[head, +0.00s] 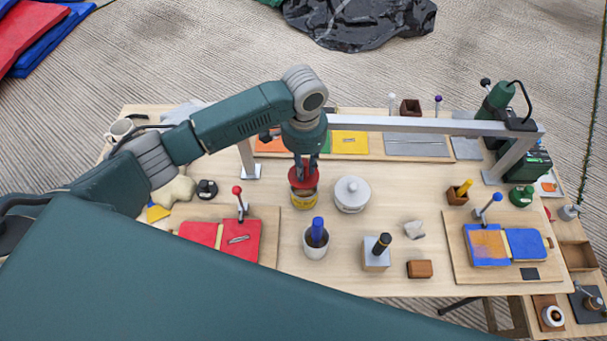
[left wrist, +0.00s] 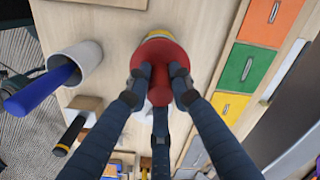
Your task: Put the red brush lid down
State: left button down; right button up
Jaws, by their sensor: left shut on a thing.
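The red brush lid (head: 303,180) is held by its knob in my left gripper (head: 306,160), whose fingers point down. In the left wrist view the round red lid (left wrist: 158,55) has its red knob between the fingertips of the gripper (left wrist: 158,85). Directly under the lid is a yellow tin (head: 303,200), and part of its yellow rim (left wrist: 162,33) shows past the lid. I cannot tell whether the lid touches the tin. My right gripper is not in view.
A white lidded pot (head: 352,194) stands close right of the tin. A white cup (head: 315,245) with a blue-handled tool is just in front. A grey metal rail (head: 420,125) spans the back. Bare wooden tabletop (head: 405,190) lies right of the pot.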

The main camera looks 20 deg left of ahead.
pick_arm(q)
jog(key=shift+d+f, duration=0.1)
jog(key=shift+f, duration=0.65)
notch_tip(320, 180, down, 4)
jog(key=shift+r+p, duration=0.1)
jog(key=shift+p, duration=0.25)
jog(key=c, duration=1.5)
grip_release()
jog(key=shift+c, duration=0.2)
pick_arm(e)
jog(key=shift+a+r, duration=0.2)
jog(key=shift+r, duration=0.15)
pick_arm(q)
notch_tip(320, 180, up, 11)
jog(key=shift+f+b, duration=0.1)
jog(key=shift+b, duration=0.8)
jog(key=shift+r, duration=0.65)
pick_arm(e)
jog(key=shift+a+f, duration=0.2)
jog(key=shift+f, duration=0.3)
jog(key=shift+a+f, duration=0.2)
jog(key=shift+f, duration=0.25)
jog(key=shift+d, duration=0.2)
